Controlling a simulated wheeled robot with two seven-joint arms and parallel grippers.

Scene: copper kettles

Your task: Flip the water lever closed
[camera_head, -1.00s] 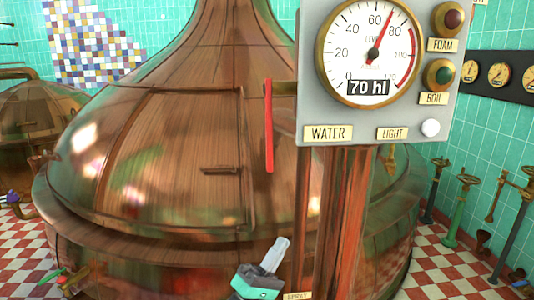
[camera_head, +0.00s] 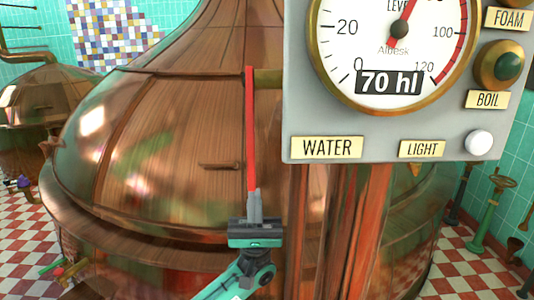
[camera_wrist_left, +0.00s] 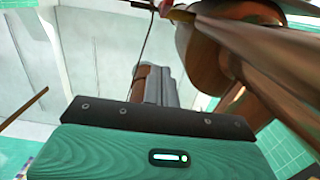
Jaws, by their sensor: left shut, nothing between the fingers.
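The red water lever (camera_head: 250,130) hangs straight down from a short brass stub at the left side of the grey panel. The WATER label (camera_head: 327,147) is on the panel's lower left. My left gripper (camera_head: 254,193) points up, its shut fingers at the lever's lower end. The fingertips overlap the lever's end in the head view; I cannot tell if they touch. Nothing is between the fingers. The left wrist view shows the shut fingers (camera_wrist_left: 155,88) in front of a pale ceiling. My right gripper is not in view.
A large copper kettle (camera_head: 160,130) fills the space behind the lever. The grey panel (camera_head: 300,100) carries a gauge (camera_head: 345,50) reading 70 hl, a BOIL button (camera_head: 500,65) and a white LIGHT knob (camera_head: 479,143). A brown post (camera_head: 335,220) stands below the panel.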

